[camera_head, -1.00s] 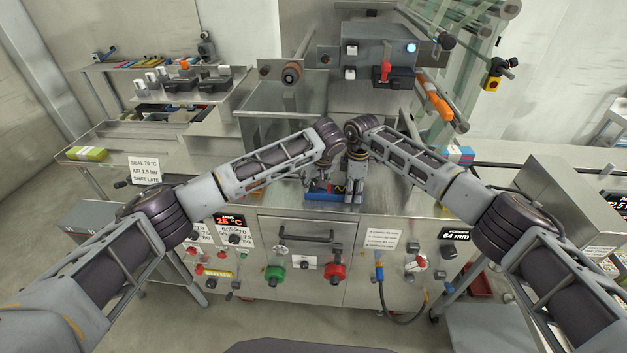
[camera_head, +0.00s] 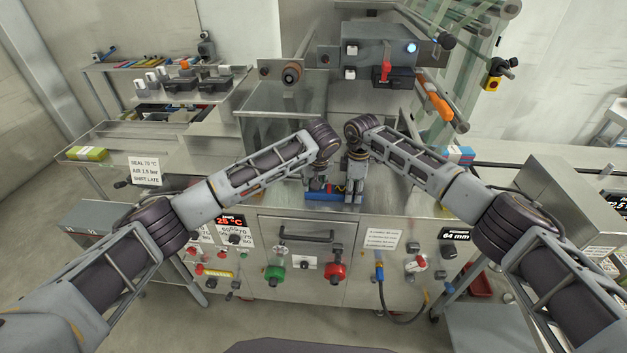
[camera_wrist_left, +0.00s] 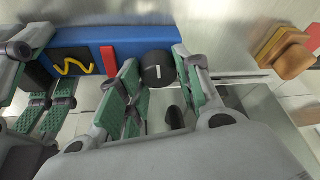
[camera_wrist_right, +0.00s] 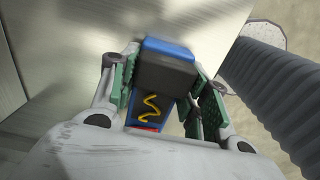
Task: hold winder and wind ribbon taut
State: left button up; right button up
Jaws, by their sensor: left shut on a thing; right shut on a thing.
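The winder (camera_head: 319,190) is a blue block on the steel worktop. In the left wrist view the winder (camera_wrist_left: 92,47) shows a red stripe, a black patch with a yellow squiggle and a round black knob (camera_wrist_left: 156,70) with a white mark. My left gripper (camera_wrist_left: 158,82) is shut on the knob; its fingers are mostly hidden in the head view. I cannot clearly make out the ribbon, beyond the yellow squiggle.
An orange-handled part (camera_head: 436,100) is at the back right. The cabinet front (camera_head: 306,262) carries knobs and a hose. Worktop on both sides is free.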

pick_arm(q)
jog(key=shift+m+h, duration=0.4)
jog(key=shift+m, duration=0.6)
jog(key=o, duration=0.8)
jog(key=shift+c, duration=0.2)
jog(key=shift+r, duration=0.1)
jog(key=v, duration=1.1)
jog(key=shift+s+r, duration=0.25)
jog(key=shift+s, duration=0.1)
